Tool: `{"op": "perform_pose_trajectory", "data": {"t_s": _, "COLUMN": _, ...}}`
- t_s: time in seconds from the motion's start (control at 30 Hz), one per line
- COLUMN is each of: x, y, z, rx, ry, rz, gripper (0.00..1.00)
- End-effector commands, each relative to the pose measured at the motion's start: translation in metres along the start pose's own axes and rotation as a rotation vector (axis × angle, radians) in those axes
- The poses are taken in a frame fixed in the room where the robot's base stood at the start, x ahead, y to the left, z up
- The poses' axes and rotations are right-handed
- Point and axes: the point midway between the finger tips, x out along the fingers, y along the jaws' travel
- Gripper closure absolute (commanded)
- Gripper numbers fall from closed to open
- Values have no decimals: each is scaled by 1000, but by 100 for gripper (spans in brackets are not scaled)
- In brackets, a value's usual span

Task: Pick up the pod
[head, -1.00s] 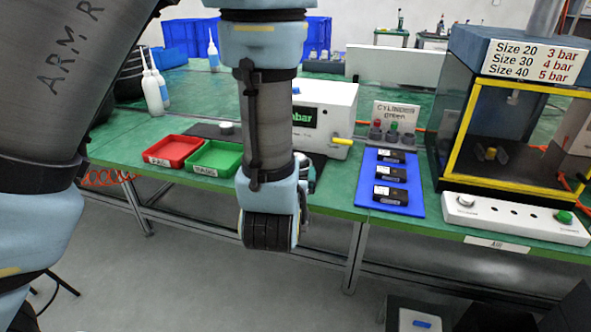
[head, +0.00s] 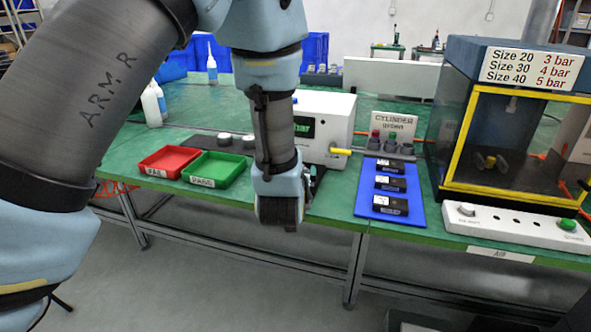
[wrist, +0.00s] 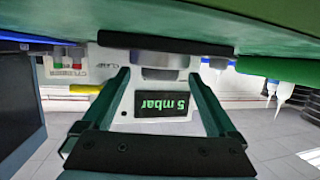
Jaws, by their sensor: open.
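No object is labelled as the pod, and I cannot tell which one it is. Three small black modules with white labels lie in a column on a blue mat (head: 366,208): the back one (head: 390,166), the middle one (head: 390,183) and the front one (head: 390,204). My gripper (wrist: 158,76) is open at the bench's front edge, left of the mat. The head view mostly hides its fingers behind my wrist. In the wrist view, which is upside down, a grey rounded part (wrist: 160,60) shows beyond and between the fingers, below a "5 mbar" display (wrist: 165,105). I see nothing gripped.
The white tester (head: 335,112) stands behind my gripper, with a yellow handle (head: 341,151). A red tray (head: 168,161) and a green tray (head: 215,170) sit left. A cylinder stand (head: 394,122), a yellow-framed enclosure (head: 510,130) and a white button panel (head: 515,229) are right.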

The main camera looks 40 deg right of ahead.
Motion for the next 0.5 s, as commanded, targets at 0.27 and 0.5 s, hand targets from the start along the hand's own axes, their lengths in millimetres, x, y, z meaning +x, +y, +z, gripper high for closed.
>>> {"op": "perform_pose_trajectory", "data": {"t_s": 0.27, "x": 2, "y": 0, "z": 0, "rx": 0, "ry": 1, "rz": 0, "gripper": 10}}
{"op": "perform_pose_trajectory", "data": {"t_s": 0.5, "x": 2, "y": 0, "z": 0, "rx": 0, "ry": 1, "rz": 0, "gripper": 37}}
